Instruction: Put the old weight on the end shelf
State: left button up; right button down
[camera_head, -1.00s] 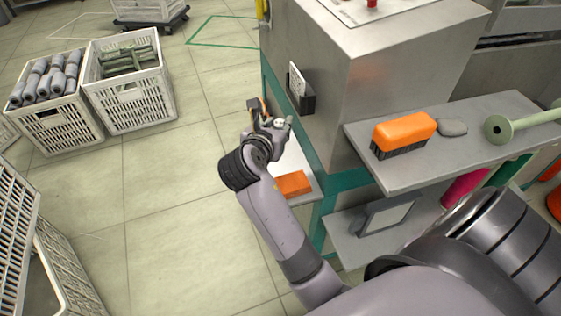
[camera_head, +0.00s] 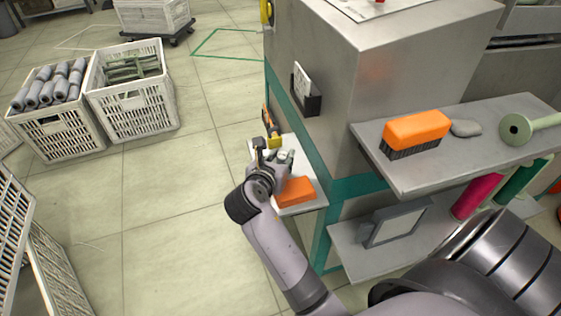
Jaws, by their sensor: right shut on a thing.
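My right gripper (camera_head: 272,155) is over the back part of the small white end shelf (camera_head: 308,205), low on the end of the steel machine. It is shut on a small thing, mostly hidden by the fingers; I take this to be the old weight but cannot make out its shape. I cannot tell whether it touches the shelf. An orange block (camera_head: 295,191) lies on the end shelf, just in front of the gripper. My left gripper is not in view.
An orange brush (camera_head: 416,132), a grey lump (camera_head: 466,128) and a pale green bobbin (camera_head: 518,129) lie on the upper side shelf (camera_head: 425,176). A yellow-ended item (camera_head: 274,141) is close behind the gripper. White crates (camera_head: 133,104) stand left; the floor between is clear.

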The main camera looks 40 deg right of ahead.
jog(key=shift+f, duration=0.2)
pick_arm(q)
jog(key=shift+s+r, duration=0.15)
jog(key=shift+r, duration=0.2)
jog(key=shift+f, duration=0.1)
pick_arm(e)
jog(key=c, duration=1.6)
grip_release()
jog(key=shift+f, duration=0.1)
jog(key=shift+c, duration=0.2)
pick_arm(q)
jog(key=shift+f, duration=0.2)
pick_arm(e)
jog(key=o, duration=0.4)
